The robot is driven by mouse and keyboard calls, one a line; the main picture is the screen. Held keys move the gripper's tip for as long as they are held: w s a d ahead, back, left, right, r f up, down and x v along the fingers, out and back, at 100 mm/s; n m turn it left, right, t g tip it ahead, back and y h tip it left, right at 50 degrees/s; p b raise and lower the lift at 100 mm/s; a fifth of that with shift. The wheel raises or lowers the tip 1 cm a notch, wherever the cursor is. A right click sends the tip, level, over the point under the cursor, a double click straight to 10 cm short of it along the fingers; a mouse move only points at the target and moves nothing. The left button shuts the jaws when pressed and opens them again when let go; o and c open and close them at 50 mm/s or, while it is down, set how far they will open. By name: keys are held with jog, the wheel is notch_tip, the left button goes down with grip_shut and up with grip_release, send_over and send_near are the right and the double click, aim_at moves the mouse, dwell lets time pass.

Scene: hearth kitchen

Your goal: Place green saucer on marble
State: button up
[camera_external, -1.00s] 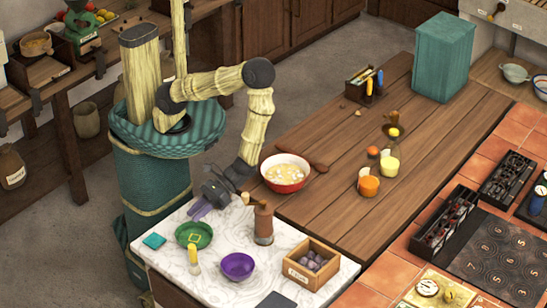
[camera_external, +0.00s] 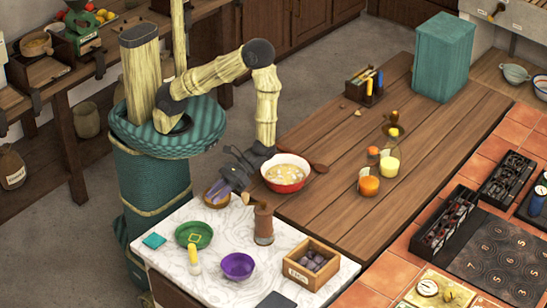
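The green saucer (camera_external: 205,244) lies flat on the white marble top (camera_external: 172,272), near its left side. A small yellow square outline (camera_external: 194,238) shows on the saucer. My gripper (camera_external: 216,196) is above the back edge of the marble, behind and to the right of the saucer and clear of it. Its purple fingers look spread apart, with a tan patch between them that I cannot make out. I see nothing clearly held.
On the marble stand a yellow-topped shaker (camera_external: 195,266), a purple bowl (camera_external: 238,266), a pepper mill (camera_external: 263,224), a teal square (camera_external: 154,240) and a wooden box (camera_external: 312,266). A red-rimmed bowl (camera_external: 286,187) stands on the wooden counter, close right of my gripper.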

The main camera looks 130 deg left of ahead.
jog(key=s+a+r+m+y, duration=0.1)
jog(key=m+y, duration=0.1)
jog(key=s+a+r+m+y, duration=0.1)
jog(key=s+a+m+y, duration=0.2)
jog(key=a+m+y, duration=0.1)
jog(key=y, duration=0.1)
jog(key=shift+s+a+r+g, duration=0.15)
jog(key=shift+r+g, duration=0.15)
jog(key=shift+r, duration=0.1)
jog(key=w+a+r+m+t+y, duration=0.1)
jog(key=a+r+m+t+y, duration=0.4)
jog(key=r, duration=0.3)
jog(key=shift+w+a+r+m+t+y, duration=0.2)
jog(key=shift+w+a+m+t+y, duration=0.25)
jog(key=shift+a+m, duration=0.3)
jog(key=shift+o, duration=0.2)
jog(key=shift+d, duration=0.1)
